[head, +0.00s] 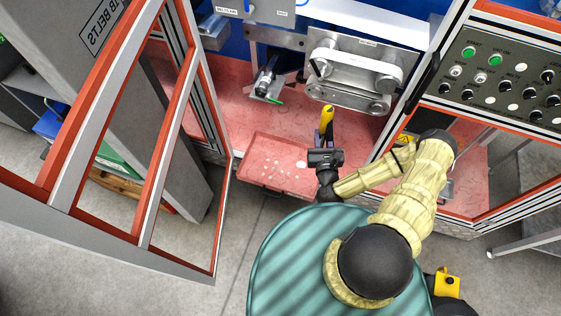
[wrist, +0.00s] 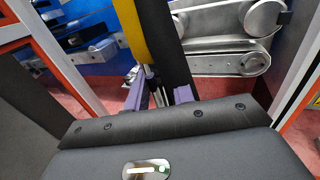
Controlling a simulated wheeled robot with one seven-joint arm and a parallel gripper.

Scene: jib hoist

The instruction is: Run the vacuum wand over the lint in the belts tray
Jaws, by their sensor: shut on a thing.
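The vacuum wand (head: 327,115), yellow and black, stands up from my gripper (head: 324,146) in the head view. My gripper is shut on it. In the wrist view the wand (wrist: 134,25) rises between the two purple fingers of my gripper (wrist: 160,95); its far end is out of that view. The belts tray (head: 257,148) is a shallow red tray at the front of the enclosure floor, left of my gripper. Several small white bits of lint (head: 277,171) lie scattered in it. My gripper is near the tray's right edge and partly hides it.
An open framed door (head: 160,160) stands left of the tray. A metal belt unit (head: 350,70) is behind the wand, with a small metal fixture (head: 266,82) to its left. A control panel (head: 505,75) is at the right. Red floor between tray and belt unit is clear.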

